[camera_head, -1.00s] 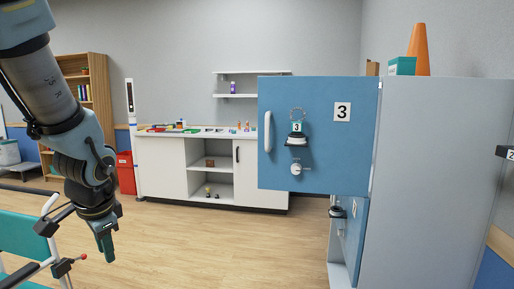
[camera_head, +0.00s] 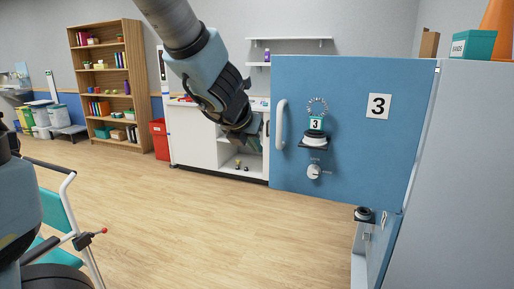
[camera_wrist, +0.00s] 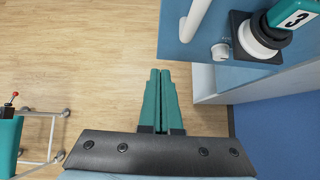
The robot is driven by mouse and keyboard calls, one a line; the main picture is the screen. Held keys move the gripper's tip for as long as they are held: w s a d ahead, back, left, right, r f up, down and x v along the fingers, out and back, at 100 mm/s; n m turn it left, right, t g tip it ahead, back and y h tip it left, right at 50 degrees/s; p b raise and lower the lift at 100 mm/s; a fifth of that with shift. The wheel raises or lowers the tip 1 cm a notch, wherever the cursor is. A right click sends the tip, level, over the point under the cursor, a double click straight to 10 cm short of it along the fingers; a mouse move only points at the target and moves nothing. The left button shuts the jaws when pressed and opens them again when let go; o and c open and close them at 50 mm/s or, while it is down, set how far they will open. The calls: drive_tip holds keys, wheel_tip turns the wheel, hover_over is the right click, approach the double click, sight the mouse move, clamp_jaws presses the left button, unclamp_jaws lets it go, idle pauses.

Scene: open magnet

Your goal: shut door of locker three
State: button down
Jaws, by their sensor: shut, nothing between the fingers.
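The blue door of locker three (camera_head: 350,165) stands swung open in the head view, with a "3" label, a white vertical handle (camera_head: 281,124) near its left edge, a round lock on a small shelf and a small white knob (camera_head: 314,171). The grey locker body (camera_head: 455,170) is at the right. My gripper (camera_head: 262,137) is just left of the door handle in the head view and touches nothing that I can see. In the wrist view my gripper's teal fingers (camera_wrist: 159,100) are together and empty, with the door's lower part and handle (camera_wrist: 196,18) beyond them.
A lower locker door (camera_head: 380,250) also stands open below. A teal-seated wheeled chair (camera_head: 62,225) is at the left. A white counter (camera_head: 195,135), red bin (camera_head: 160,140) and bookshelf (camera_head: 112,85) stand behind. The wooden floor in the middle is clear.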

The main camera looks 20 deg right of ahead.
sight(270, 157)
drive_tip(key=shift+w+d+f+b, duration=0.5)
drive_tip(key=shift+w+d+f, duration=0.35)
drive_tip(key=shift+w+d, duration=0.25)
drive_tip(key=shift+w+d+f+b, duration=0.45)
drive_tip(key=shift+w+d+f, duration=0.45)
drive_tip(key=shift+w+d, duration=0.15)
drive_tip(key=shift+w+d+f+b, duration=0.5)
drive_tip(key=shift+w+d+f, duration=0.35)
drive_tip(key=shift+w+d, duration=0.25)
